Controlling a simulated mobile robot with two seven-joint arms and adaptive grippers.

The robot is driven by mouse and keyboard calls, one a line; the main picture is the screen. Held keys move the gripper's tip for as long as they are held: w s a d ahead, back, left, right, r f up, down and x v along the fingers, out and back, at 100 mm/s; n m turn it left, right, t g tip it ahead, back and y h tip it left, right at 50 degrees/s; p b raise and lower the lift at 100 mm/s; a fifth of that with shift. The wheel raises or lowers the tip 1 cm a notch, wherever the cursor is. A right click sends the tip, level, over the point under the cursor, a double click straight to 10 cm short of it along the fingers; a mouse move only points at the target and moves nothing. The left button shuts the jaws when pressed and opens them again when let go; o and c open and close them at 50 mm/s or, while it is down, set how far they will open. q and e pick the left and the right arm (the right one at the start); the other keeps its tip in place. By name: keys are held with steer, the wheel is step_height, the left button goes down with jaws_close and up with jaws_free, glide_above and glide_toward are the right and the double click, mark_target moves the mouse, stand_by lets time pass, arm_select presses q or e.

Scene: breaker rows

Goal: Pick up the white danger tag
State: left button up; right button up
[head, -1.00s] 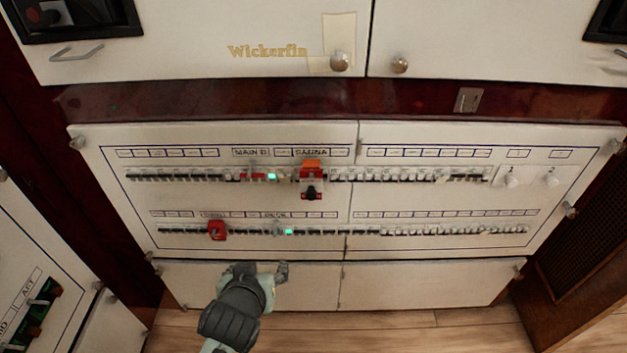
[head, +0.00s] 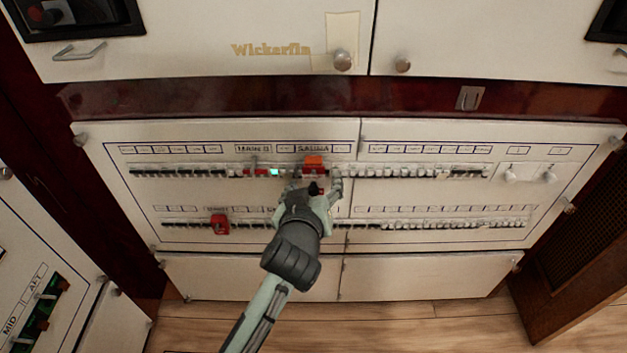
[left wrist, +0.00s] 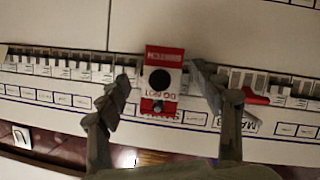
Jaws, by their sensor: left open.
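The danger tag, white with a red band and red lettering, shows in the left wrist view (left wrist: 149,97). It hangs at the upper breaker row, with a dark round spot over its middle. In the head view, an orange-red piece (head: 314,161) shows at this place, and my gripper hides most of what is below. My left gripper (head: 315,183) is open. In the left wrist view its fingers (left wrist: 162,82) stand on either side of the tag, with gaps visible on both sides. I cannot tell how deep they reach. My right gripper is not in view.
A red piece (head: 219,224) sits on the lower breaker row at left. Breaker switches (head: 400,173) line the white panel (head: 430,197) on both sides of the gripper. A red lever (left wrist: 256,97) stands close to one finger. Wooden floor (head: 400,318) lies below.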

arm_select(q)
steer(key=shift+w+f, duration=0.15)
steer(key=shift+w, duration=0.15)
steer(key=shift+c, duration=0.6)
steer(key=c, duration=0.9)
steer(key=shift+o, duration=0.2)
